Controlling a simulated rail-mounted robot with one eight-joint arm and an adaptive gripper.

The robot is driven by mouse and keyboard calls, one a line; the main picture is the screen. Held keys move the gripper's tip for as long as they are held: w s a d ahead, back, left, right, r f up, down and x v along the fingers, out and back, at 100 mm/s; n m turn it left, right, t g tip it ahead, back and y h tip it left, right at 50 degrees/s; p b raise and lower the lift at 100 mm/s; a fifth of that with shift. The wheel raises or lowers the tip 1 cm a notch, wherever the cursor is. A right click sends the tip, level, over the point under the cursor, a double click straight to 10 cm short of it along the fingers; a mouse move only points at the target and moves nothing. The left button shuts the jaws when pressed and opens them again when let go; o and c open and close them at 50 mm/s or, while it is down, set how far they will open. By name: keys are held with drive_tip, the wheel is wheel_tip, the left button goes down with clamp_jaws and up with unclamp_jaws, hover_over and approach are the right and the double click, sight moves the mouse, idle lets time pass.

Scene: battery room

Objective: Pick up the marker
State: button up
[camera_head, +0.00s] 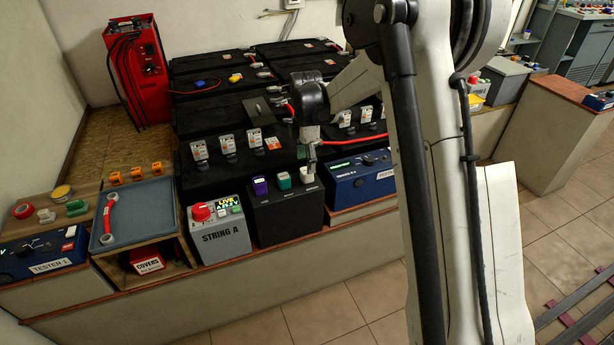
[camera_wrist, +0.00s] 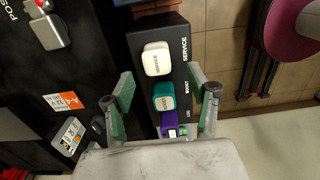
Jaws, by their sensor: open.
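I cannot make out for certain which thing is the marker. A black box (camera_head: 287,217) stands at the front of the bench with a purple piece (camera_head: 260,186), a teal piece (camera_head: 284,181) and a white piece (camera_head: 308,173) on its top. In the wrist view the white piece (camera_wrist: 157,59), teal piece (camera_wrist: 164,96) and purple piece (camera_wrist: 169,124) stand in a row. My gripper (camera_wrist: 160,97) is open and empty above the box, its fingers on either side of the row near the teal piece. In the head view my gripper (camera_head: 310,160) hangs over the box's right end.
Large black batteries (camera_head: 225,178) fill the bench behind. The grey STRING A box (camera_head: 217,236) stands left, a blue unit (camera_head: 360,184) right. A blue tray (camera_head: 150,208) holds a red bar with metal ends (camera_head: 110,218). A red charger (camera_head: 137,72) stands at the back left. Floor in front is clear.

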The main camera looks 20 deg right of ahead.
sight(307, 175)
drive_tip(key=shift+w+d+f+b, duration=0.1)
drive_tip(key=shift+f+b, duration=0.25)
drive_tip(key=shift+f, duration=1)
drive_tip(key=shift+w+d+f+b, duration=0.1)
drive_tip(key=shift+f+b, duration=0.25)
drive_tip(key=shift+f, duration=0.95)
drive_tip(key=c, duration=1.2)
drive_tip(key=shift+r, duration=0.1)
